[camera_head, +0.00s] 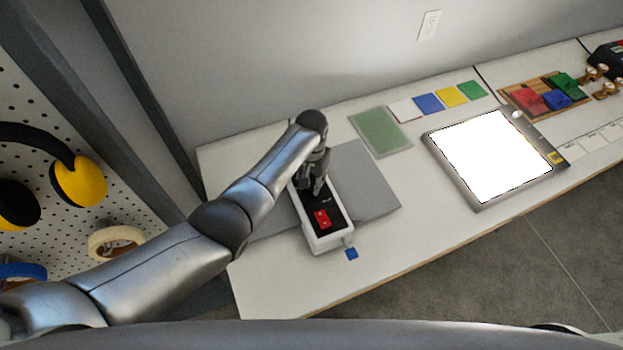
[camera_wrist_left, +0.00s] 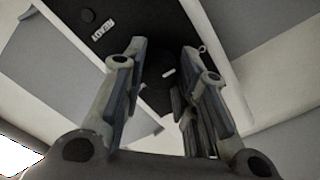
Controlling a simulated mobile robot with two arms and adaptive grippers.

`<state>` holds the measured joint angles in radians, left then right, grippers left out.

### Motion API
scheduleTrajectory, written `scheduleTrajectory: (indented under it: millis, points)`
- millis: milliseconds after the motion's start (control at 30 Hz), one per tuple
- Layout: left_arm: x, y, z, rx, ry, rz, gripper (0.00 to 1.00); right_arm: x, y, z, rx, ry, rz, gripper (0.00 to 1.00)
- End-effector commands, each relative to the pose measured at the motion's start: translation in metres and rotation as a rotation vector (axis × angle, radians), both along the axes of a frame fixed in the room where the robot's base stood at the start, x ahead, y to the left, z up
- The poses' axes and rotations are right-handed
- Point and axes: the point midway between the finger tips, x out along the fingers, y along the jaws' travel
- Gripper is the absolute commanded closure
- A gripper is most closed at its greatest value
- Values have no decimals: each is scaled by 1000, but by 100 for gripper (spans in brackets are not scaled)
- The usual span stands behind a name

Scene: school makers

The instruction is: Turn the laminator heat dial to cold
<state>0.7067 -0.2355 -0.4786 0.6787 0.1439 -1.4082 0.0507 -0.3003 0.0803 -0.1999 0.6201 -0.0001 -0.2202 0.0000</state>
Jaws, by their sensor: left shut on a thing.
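The laminator (camera_head: 342,240) is a white case with a black top panel and a red switch (camera_head: 322,219), lying on the table in the head view. My left gripper (camera_head: 317,192) reaches down onto the black panel, behind the red switch. In the left wrist view its two fingers (camera_wrist_left: 165,65) stand on either side of the dark heat dial (camera_wrist_left: 168,73), which carries a short white mark. The gripper is shut on the dial. Dark dial and dark panel blend, so the dial's outline and its setting are hard to read. My right gripper is out of view.
A grey mat (camera_head: 370,190) lies around the laminator. A green sheet (camera_head: 381,132), coloured squares (camera_head: 428,103) and a bright light panel (camera_head: 546,162) lie to the right. A pegboard (camera_head: 110,190) with ear defenders (camera_head: 80,183) and tape rolls stands at left.

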Motion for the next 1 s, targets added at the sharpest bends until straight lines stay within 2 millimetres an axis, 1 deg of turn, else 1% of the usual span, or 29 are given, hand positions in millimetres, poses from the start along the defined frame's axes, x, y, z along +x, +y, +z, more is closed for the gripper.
scheduleTrajectory:
  millis: [200,667,700,800,867,1000]
  points:
    - [1,0,1,0,-3,50,96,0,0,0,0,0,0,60]
    - [1,0,1,-1,-4,62,96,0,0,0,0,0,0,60]
    - [1,0,1,-1,-4,62,69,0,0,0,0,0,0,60]
    - [1,0,1,-1,-3,61,56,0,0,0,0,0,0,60]
    - [1,0,1,-1,-3,61,49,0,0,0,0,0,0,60]
    - [1,0,0,-1,-2,60,49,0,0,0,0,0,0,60]
